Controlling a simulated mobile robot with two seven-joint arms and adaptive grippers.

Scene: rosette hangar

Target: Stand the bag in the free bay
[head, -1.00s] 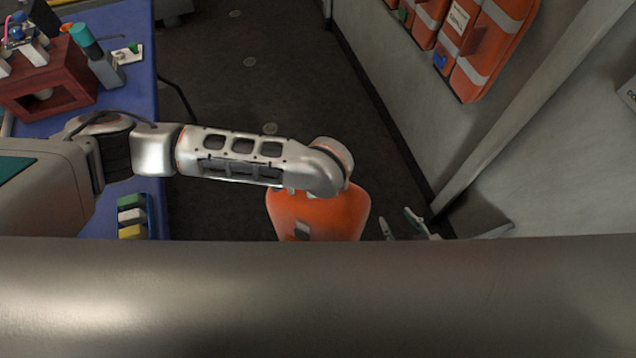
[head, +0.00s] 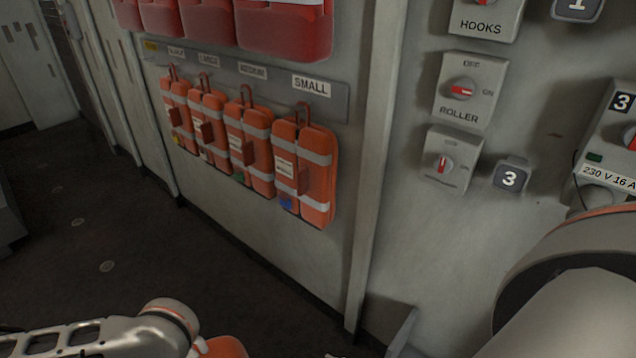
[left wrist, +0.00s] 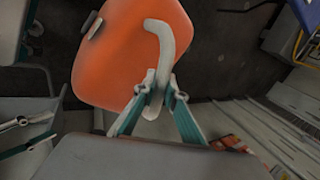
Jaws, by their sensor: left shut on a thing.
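The bag is orange with a pale curved handle. It fills the upper left of the left wrist view (left wrist: 125,50), and only its top edge shows at the bottom of the head view (head: 228,348). My left gripper (left wrist: 162,98) is shut on the bag's handle, its teal-lined fingers on either side of it. The bag's lower part is hidden in the head view. My right gripper (left wrist: 25,135) shows at the left edge of the left wrist view, empty, with its fingers apart. I cannot make out a free bay in these frames.
Several orange vests (head: 303,175) hang on a labelled rail (head: 340,103) on the wall. Red bags (head: 285,30) are above them. A switch panel (head: 470,90) is right of a wall post (head: 372,170). The dark floor (head: 110,225) at left is clear.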

